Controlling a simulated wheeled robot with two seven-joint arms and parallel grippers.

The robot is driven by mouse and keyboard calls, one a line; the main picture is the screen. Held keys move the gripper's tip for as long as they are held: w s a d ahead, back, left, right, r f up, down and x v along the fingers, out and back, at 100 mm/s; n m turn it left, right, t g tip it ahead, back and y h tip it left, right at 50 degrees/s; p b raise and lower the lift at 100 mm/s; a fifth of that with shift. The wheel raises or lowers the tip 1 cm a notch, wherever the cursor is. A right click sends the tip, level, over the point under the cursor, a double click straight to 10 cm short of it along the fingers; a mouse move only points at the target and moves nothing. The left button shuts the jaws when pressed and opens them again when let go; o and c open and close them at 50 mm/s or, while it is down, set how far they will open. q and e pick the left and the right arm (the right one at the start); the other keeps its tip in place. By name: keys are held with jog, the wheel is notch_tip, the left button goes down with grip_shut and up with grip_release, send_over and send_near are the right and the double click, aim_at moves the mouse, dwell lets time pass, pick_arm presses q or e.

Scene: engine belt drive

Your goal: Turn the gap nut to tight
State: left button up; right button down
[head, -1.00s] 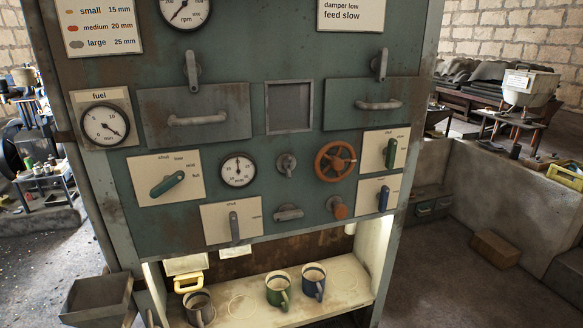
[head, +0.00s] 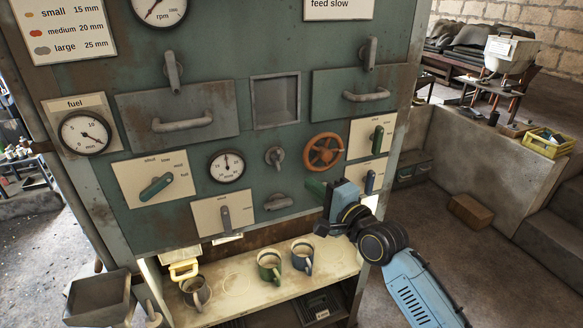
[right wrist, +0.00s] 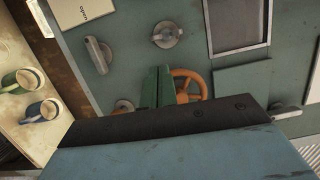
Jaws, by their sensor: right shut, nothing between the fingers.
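The green machine panel (head: 245,187) carries several controls, and no label reading "gap nut" is legible. A round grey fitting with a short handle (head: 275,156) sits right of a small dial gauge (head: 227,166); it also shows in the right wrist view (right wrist: 166,34). A grey bar-shaped handle (head: 278,202) is below it. An orange handwheel (head: 323,152) is to the right and shows behind my fingers in the wrist view (right wrist: 190,85). My right gripper (head: 316,187) is shut and empty, its green fingers in front of the panel just below the handwheel. It hides the orange knob. My left gripper is out of view.
Lever plates (head: 152,180) and drawer handles (head: 180,124) stick out of the panel. A lit shelf below holds a grey mug (head: 196,290), a green mug (head: 270,266) and a blue mug (head: 302,256). A hopper (head: 98,296) juts out at lower left. The floor to the right has open room.

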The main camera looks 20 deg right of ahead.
aim_at(277, 159)
jog(key=x, duration=0.9)
jog(key=shift+f, duration=0.1)
